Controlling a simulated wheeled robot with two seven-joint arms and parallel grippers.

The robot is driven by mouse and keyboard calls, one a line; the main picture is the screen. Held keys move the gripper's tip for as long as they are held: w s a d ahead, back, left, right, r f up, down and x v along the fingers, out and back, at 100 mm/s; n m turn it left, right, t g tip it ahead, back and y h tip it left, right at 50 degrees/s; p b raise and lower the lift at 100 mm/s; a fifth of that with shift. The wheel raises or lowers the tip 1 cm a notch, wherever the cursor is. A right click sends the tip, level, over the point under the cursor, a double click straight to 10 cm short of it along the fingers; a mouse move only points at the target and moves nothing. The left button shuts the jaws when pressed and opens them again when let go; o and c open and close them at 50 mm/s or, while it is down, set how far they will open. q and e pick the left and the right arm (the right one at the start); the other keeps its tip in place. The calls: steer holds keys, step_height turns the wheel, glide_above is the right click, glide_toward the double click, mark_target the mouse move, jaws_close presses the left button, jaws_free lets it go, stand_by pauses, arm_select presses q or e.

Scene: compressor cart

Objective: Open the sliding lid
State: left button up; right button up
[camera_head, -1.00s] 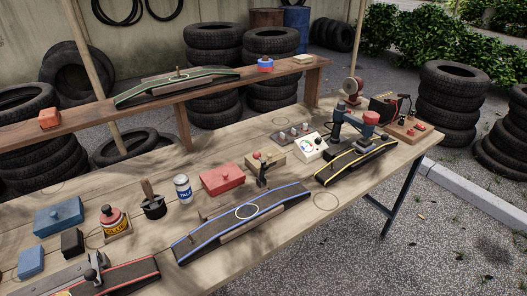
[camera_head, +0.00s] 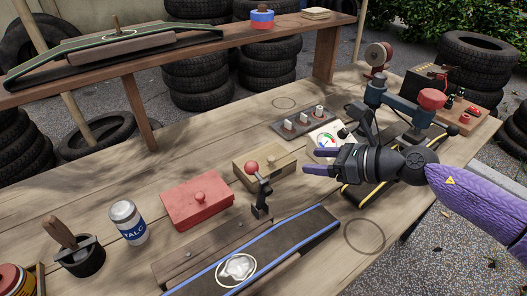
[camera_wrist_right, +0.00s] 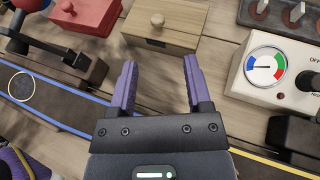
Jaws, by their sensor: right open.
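My left gripper is not in view.
A lever with a red ball (camera_head: 252,168) stands directly in front of the wooden box. A blue-edged ramp (camera_head: 285,245) lies nearer. A white gauge box (camera_wrist_right: 277,75) is right of the gripper. A talc can (camera_head: 128,222) stands left. A shelf (camera_head: 215,52) runs behind.

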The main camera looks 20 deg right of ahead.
mark_target(273, 158)
steer(key=b+x, duration=0.1)
steer(key=x, duration=0.8)
steer(key=shift+a+b, duration=0.2)
steer(key=shift+b, duration=0.15)
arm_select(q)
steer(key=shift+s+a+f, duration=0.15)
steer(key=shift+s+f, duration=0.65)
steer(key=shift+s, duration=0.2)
arm_select(e)
jaws_close()
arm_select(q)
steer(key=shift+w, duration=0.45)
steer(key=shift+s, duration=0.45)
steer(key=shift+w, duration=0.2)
